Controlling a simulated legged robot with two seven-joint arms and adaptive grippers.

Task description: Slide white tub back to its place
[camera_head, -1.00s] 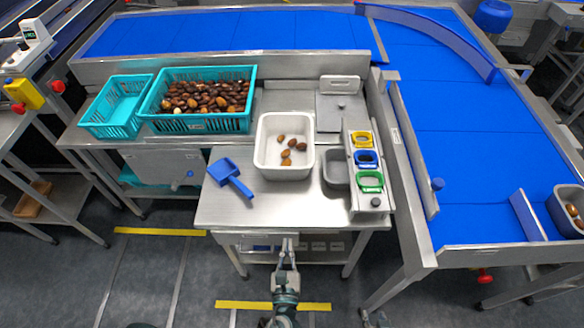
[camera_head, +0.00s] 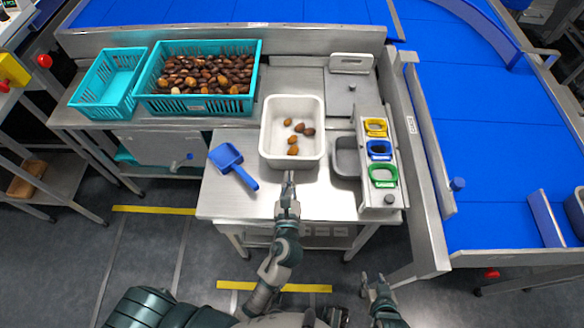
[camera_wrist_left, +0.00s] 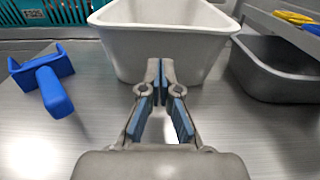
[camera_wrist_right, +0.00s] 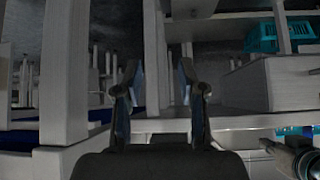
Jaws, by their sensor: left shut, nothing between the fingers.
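The white tub (camera_head: 293,161) stands on the steel table (camera_head: 235,205) with several brown dates in it. In the left wrist view the tub's near wall (camera_wrist_left: 185,52) is straight ahead of my left gripper (camera_wrist_left: 161,68). My left gripper (camera_head: 288,178) is shut and empty, with its tips at the tub's near side; I cannot tell whether they touch it. My right gripper (camera_head: 373,280) is low, in front of the table's front right edge, away from the tub. In the right wrist view my right gripper (camera_wrist_right: 156,75) has its fingers apart with nothing between them.
A blue scoop (camera_head: 232,165) lies left of the tub. A grey bin (camera_head: 346,160) stands close on its right, beside a rack with yellow, blue and green rings (camera_head: 379,150). Behind are a teal crate of dates (camera_head: 196,105) and an empty teal crate (camera_head: 103,84).

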